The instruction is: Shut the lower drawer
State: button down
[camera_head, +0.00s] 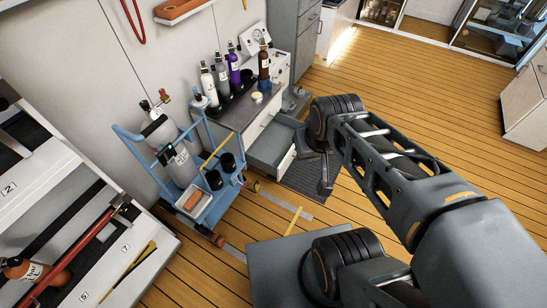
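The lower drawer (270,147) is pulled out of a low cabinet (240,112) in the middle of the view. Its grey inside looks empty, and its light front panel (287,161) faces right, toward my arm. Above it, the cabinet's light upper front looks shut. My gripper (324,184) hangs below the dark wrist joint, just right of the drawer's front panel. It is small and dark here, so I cannot tell whether its fingers are open or shut, or whether it touches the panel. My arm covers the floor to the right of it.
Several bottles (234,70) stand on the cabinet top. A blue cart (133,140) with a grey cylinder (178,158) stands left of the drawer. A dark floor mat (308,180) lies beside the drawer. The wooden floor (420,85) is clear at the upper right.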

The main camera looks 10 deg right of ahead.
aim_at(272, 152)
jog(key=u, duration=0.25)
jog(key=i, duration=1.1)
jog(key=z, duration=0.65)
